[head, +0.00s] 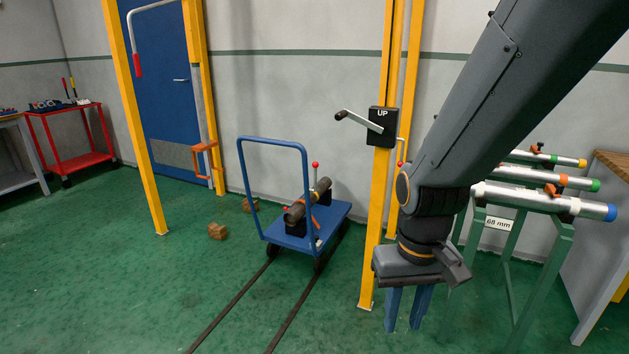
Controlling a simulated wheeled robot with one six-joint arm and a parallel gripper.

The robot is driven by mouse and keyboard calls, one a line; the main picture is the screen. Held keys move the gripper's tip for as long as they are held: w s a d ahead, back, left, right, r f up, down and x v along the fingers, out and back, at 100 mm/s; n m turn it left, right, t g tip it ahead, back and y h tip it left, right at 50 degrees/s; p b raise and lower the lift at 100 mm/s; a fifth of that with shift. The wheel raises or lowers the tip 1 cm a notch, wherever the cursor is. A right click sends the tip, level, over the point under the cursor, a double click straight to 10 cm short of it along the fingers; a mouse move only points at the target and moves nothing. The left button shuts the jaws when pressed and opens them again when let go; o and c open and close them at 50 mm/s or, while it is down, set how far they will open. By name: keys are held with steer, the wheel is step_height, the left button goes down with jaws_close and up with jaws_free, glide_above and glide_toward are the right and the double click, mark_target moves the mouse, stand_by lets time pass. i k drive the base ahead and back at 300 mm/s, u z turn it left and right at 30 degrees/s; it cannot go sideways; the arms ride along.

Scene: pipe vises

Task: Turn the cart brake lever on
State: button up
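The blue cart (328,221) stands on the floor rails, left of my gripper, with a tall blue push handle (272,142). A lever with a red ball knob (315,165) stands upright at the cart's far side, behind the pipe. I cannot tell for sure whether this is the brake lever. A grey pipe (311,200) with an orange part beside it rests on the cart's deck. My gripper (406,319) points down at the right of the cart, well apart from it. Its two blue fingers are spread with nothing visible between them.
A yellow post (376,220) with a black crank box (381,126) marked UP stands between my gripper and the cart. Green stands with pipes (540,200) are at right. Brown blocks (217,231) lie left of the cart. The floor in front of the cart is clear.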

mark_target(316, 164)
steer(key=z, duration=0.25)
steer(key=i, duration=0.85)
steer(key=u, duration=0.45)
